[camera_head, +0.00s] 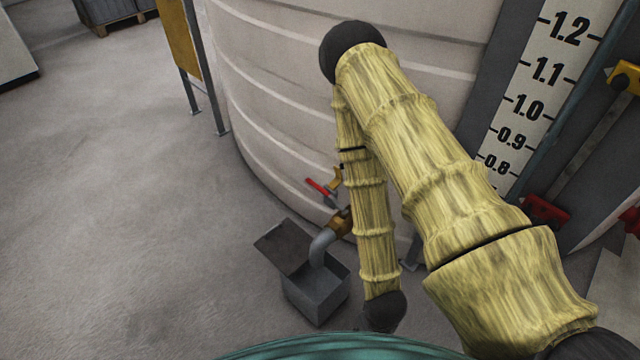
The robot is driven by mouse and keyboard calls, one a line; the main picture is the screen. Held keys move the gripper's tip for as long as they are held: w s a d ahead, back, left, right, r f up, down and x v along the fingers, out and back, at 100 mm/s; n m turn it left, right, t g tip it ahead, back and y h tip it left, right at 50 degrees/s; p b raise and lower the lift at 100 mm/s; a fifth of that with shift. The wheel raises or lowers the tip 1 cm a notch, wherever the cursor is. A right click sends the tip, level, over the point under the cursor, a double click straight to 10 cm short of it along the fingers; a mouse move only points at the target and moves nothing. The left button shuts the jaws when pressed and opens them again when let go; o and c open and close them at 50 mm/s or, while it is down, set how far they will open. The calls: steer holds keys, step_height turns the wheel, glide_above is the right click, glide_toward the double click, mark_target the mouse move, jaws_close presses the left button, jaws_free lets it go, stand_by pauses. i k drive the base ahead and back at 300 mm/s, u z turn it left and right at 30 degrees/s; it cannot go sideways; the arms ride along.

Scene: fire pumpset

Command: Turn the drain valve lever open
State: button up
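The drain valve has a red lever (319,188) low on the side of the large pale tank. Its brass-coloured body (340,222) sits just below and to the right, partly hidden behind my yellow-sleeved arm. A grey bent pipe (321,246) runs from the valve down into an open grey box on the floor. My arm reaches up, folds at a black elbow and comes down to the right of the valve. It ends low in the picture at a dark joint. My gripper is not visible.
The large ribbed tank (270,85) fills the middle behind my arm. The open box (316,292) has a raised lid at its left. A level scale (540,90) stands at the right, and a yellow board (179,40) on legs at upper left. The floor at left is clear.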

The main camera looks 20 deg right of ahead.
mark_target(321, 189)
steer(key=u, duration=0.55)
steer(key=k, duration=1.3)
steer(key=z, duration=0.1)
steer(key=i, duration=0.5)
steer(key=z, duration=0.85)
steer(key=i, duration=1.4)
steer(key=u, duration=0.65)
